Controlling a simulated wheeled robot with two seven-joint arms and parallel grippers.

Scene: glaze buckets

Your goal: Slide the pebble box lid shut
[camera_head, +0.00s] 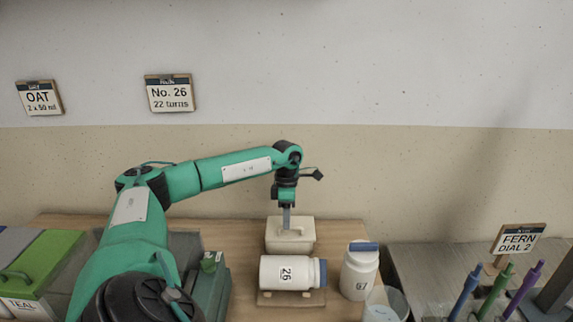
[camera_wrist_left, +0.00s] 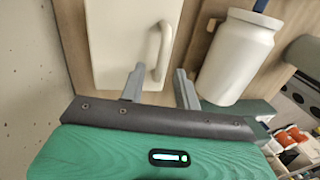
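The pebble box (camera_head: 290,246) is a cream box with a lid at the back of the wooden table, below the wall. In the left wrist view its pale lid (camera_wrist_left: 112,40) carries a raised loop handle (camera_wrist_left: 161,48). My left gripper (camera_head: 287,226) points down over the lid. Its two fingers (camera_wrist_left: 159,70) are apart, one on each side of the handle's near end. Whether a finger touches the handle I cannot tell. I see no clear gap at the lid, so how far it is shut is unclear. My right gripper is not in view.
A white jar marked 26 (camera_head: 283,272) lies on its side on a wooden rest in front of the box. A white jar with a blue lid (camera_head: 359,276) stands to the right. A green-lidded bin (camera_head: 42,262) is at far left; upright coloured tools (camera_head: 495,290) stand at right.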

